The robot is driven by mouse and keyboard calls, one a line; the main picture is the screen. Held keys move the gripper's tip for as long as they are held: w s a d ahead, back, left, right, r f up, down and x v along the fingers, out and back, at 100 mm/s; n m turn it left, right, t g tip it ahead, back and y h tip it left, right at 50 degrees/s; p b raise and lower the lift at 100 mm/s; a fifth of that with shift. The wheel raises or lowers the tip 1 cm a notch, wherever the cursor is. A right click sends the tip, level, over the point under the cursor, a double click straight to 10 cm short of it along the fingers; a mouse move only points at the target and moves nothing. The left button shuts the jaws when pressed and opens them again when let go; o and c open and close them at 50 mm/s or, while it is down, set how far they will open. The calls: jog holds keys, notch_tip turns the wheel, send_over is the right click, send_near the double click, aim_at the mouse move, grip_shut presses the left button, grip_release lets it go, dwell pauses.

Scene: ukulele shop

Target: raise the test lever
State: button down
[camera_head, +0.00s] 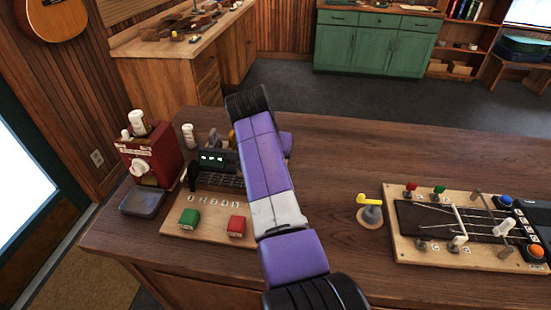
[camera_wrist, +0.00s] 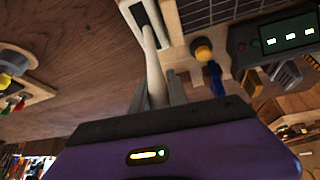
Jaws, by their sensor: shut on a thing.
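In the wrist view, a pale test lever (camera_wrist: 153,60) stands out of a dark slot in a light plate (camera_wrist: 134,12). My gripper (camera_wrist: 158,92) has its two grey fingers closed on either side of the lever, near its lower end in this view. In the head view my purple and white arm reaches across the wooden counter, and its links hide the lever and the fingertips. The test board (camera_head: 188,227), with a green block (camera_head: 189,219) and a red block (camera_head: 236,226), shows to the left of my arm.
A display box (camera_wrist: 272,40) and a yellow knob (camera_wrist: 203,49) with a blue part sit close to the lever. A red dispenser (camera_head: 148,160) stands at the left. A yellow-handled post (camera_head: 370,208) and a stringed board (camera_head: 460,228) are at the right. The counter's back right is clear.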

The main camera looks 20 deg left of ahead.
jog(key=c, duration=1.3)
grip_release()
jog(key=shift+w+f, duration=0.1)
jog(key=shift+b+v, duration=0.6)
jog(key=shift+v, duration=3.3)
